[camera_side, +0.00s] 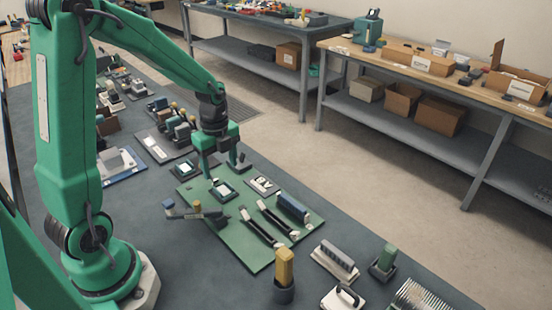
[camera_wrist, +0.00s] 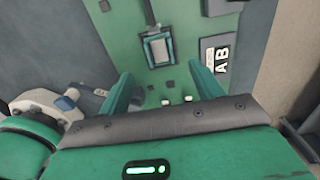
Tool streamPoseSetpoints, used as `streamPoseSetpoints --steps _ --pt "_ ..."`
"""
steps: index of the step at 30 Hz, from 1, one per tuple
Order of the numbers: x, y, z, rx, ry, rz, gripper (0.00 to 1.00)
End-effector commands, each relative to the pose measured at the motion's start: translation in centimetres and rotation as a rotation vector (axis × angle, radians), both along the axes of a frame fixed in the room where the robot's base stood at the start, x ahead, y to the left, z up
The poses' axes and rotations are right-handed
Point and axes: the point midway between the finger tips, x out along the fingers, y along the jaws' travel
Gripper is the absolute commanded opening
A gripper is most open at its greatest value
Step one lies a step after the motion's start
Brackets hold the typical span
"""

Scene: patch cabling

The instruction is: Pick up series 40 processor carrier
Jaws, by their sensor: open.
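A small square piece (camera_side: 222,191) with a dark frame and a pale centre sits on a green board (camera_side: 251,258). It looks like a processor carrier, but I cannot read a series marking on it. It also shows in the wrist view (camera_wrist: 157,50), just beyond the fingertips and between their lines. My gripper (camera_side: 221,170) points down above the far part of the board, close to this piece. In the wrist view my gripper (camera_wrist: 160,74) has its two green fingers wide apart, with nothing between them. A similar dark-framed square (camera_side: 184,168) lies just left of the board.
A label plate marked AB (camera_wrist: 216,54) lies right of the square piece. Long dark slots (camera_side: 262,233) and a blue block (camera_side: 293,207) stand on the nearer board. A grey tool (camera_side: 200,213) lies at its left edge. A yellow-topped part (camera_side: 284,268) stands in front.

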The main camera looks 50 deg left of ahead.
Motion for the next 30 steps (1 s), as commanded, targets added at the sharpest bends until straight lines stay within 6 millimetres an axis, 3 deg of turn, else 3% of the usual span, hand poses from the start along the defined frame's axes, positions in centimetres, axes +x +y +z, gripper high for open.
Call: streamPoseSetpoints --steps 6,16,30 --pt "0.0 0.0 -1.6 0.000 0.001 0.001 0.65" --pt "-0.1 0.0 -2.3 -0.001 0.002 0.001 0.65" --pt "-0.1 -0.1 -6.7 -0.001 0.002 0.001 0.65"
